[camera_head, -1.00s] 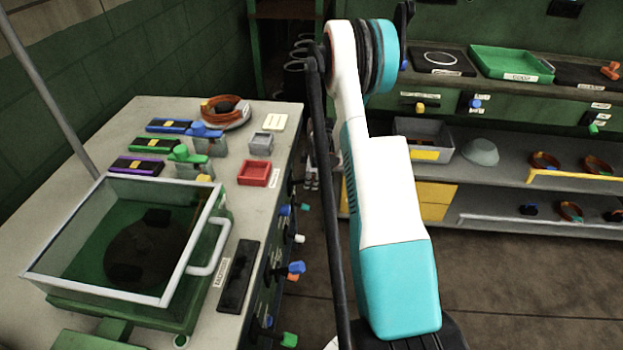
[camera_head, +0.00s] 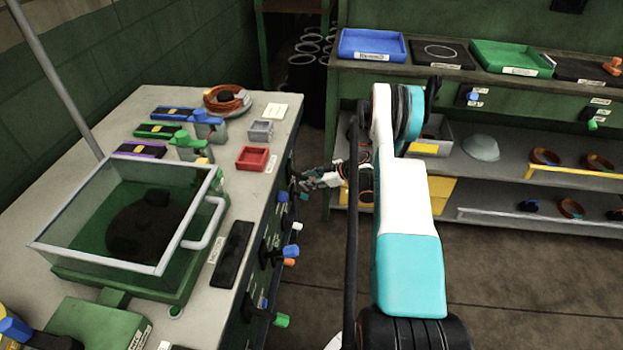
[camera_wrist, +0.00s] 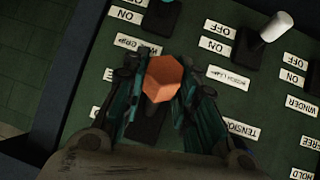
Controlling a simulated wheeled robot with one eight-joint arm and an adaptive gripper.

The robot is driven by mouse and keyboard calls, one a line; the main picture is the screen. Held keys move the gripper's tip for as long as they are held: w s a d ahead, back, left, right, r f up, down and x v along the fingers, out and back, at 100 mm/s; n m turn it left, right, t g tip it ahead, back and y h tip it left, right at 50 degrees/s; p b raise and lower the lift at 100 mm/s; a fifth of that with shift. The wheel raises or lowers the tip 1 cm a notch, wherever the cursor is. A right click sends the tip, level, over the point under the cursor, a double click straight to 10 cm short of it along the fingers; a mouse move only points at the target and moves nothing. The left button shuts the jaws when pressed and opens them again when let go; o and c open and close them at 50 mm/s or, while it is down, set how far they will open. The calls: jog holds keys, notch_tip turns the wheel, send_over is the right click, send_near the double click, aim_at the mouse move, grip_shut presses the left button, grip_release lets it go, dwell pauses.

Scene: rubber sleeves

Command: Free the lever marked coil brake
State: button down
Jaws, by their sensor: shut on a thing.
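In the wrist view my gripper (camera_wrist: 160,95) has its dark teal fingers on both sides of an orange six-sided lever knob (camera_wrist: 162,78), shut on it. In the head view my gripper (camera_head: 304,184) is low against the front face of the bench, near its far end. The labels around the held knob appear upside down or tilted. One reads TENSION (camera_wrist: 240,128), and another ending in GRIP (camera_wrist: 138,45) is partly blurred. I cannot read a coil brake label in any view. The held lever's base is partly hidden by the fingers.
A white-knobbed lever (camera_wrist: 276,26) stands close by with ON and OFF labels. Other levers with blue (camera_head: 283,196), orange (camera_head: 289,262) and green (camera_head: 281,320) knobs stick out of the bench front. The green bench with trays (camera_head: 505,56) stands behind. Floor between is clear.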

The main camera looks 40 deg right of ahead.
jog(key=shift+w+a+f+t+y, duration=0.1)
jog(key=shift+f+t+y, duration=0.3)
jog(key=shift+f, duration=0.05)
dwell(0.3)
jog(key=c, duration=1.2)
grip_release()
jog(key=shift+c, duration=0.2)
jog(key=v, duration=1.1)
jog(key=shift+s+d, duration=0.25)
jog(key=shift+s, duration=0.1)
jog(key=shift+r, duration=0.1)
